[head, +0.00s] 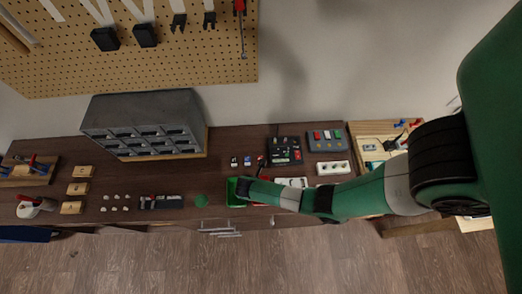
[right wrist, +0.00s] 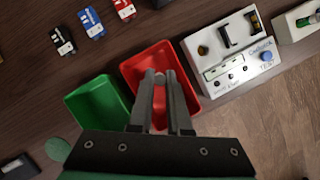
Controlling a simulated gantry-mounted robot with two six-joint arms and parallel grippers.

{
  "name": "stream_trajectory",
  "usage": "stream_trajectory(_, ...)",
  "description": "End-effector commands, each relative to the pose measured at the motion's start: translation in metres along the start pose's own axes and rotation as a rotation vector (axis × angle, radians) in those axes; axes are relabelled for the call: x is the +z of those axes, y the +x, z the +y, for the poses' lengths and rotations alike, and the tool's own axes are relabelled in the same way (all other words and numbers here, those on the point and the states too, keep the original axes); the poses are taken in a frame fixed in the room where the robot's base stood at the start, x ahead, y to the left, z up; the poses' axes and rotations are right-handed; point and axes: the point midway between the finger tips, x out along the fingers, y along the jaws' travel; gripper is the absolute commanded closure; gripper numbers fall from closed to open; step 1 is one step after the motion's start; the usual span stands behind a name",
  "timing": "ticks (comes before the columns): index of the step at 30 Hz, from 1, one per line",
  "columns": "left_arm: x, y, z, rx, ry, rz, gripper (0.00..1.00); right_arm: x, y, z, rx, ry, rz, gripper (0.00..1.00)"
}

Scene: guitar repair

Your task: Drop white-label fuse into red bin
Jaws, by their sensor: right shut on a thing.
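The red bin (right wrist: 136,68) lies under my right gripper in the right wrist view. In the head view my right arm hides most of it. My right gripper (right wrist: 160,76) is shut on a small pale fuse (right wrist: 159,79), its tips above the bin's opening. Little of the fuse shows between the fingers, and its label cannot be read. The green bin (right wrist: 88,112) stands just left of the red bin; it also shows in the head view (head: 235,192). My left gripper is not in view.
A white tester box (right wrist: 238,52) stands right of the red bin. Black (right wrist: 62,42), blue (right wrist: 91,23) and red (right wrist: 123,8) small parts lie behind the bins. A grey drawer cabinet (head: 143,112) stands at the back left of the bench.

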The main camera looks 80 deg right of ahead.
Motion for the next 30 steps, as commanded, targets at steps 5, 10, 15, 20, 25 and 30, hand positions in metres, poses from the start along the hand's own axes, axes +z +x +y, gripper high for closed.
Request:
stream_trajectory(5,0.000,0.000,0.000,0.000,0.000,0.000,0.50,0.000,0.000,0.000,0.000,0.000,0.000,1.00)
stream_trajectory(10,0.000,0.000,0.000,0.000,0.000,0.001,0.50,0.000,0.000,0.000,0.000,0.000,0.000,0.66)
stream_trajectory(15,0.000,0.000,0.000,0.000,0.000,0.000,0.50,0.000,0.000,0.000,0.000,0.000,0.000,0.49)
stream_trajectory(20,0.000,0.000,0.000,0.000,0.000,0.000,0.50,0.000,0.000,0.000,0.000,0.000,0.000,0.49)
stream_trajectory(25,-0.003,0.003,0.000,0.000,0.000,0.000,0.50,0.000,-0.011,0.001,0.003,0.000,0.000,0.49)
stream_trajectory(30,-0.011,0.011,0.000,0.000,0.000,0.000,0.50,0.001,-0.047,0.002,0.005,0.000,0.001,0.49)
